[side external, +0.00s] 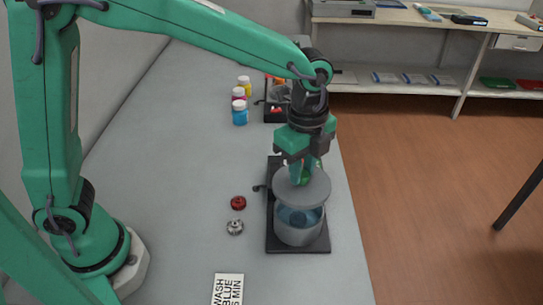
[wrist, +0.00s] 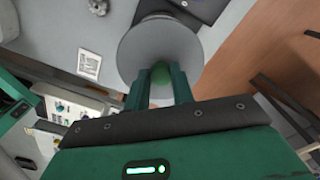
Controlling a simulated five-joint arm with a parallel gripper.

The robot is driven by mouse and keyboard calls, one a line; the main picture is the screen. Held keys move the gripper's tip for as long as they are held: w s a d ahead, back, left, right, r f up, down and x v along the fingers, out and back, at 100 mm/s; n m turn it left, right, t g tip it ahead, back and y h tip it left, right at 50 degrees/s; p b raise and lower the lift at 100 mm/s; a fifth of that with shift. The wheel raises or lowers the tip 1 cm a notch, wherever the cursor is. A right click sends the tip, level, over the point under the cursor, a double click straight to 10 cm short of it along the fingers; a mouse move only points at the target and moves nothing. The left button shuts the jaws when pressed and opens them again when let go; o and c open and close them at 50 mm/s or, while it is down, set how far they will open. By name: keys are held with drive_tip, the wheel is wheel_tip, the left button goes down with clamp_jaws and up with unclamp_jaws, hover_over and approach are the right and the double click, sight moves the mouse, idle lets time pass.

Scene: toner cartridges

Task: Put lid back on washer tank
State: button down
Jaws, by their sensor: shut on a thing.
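The lid (side external: 315,187) is a round grey disc with a green knob (wrist: 160,76). My gripper (side external: 302,176) is shut on the knob, with the fingers on either side of it in the wrist view (wrist: 159,82). The washer tank (side external: 299,235) is a grey, see-through cylinder with blue liquid, standing on a dark base (side external: 318,246). The lid is over the tank and appears a little above its rim; the exact gap is hard to judge.
A red cap (side external: 238,203) and a metal knob-like part (side external: 235,227) lie left of the tank. A printed card (side external: 228,290) lies at the front. Several small bottles (side external: 240,112) and a dark tray (side external: 272,114) with parts stand farther back. The table's right edge is close to the base.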

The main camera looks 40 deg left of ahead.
drive_tip(key=shift+f, duration=0.2)
drive_tip(key=shift+f, duration=3)
drive_tip(key=shift+f, duration=0.15)
idle(0.4)
drive_tip(key=c, duration=0.6)
unclamp_jaws()
drive_tip(key=shift+c, duration=0.2)
drive_tip(key=shift+r, duration=2.5)
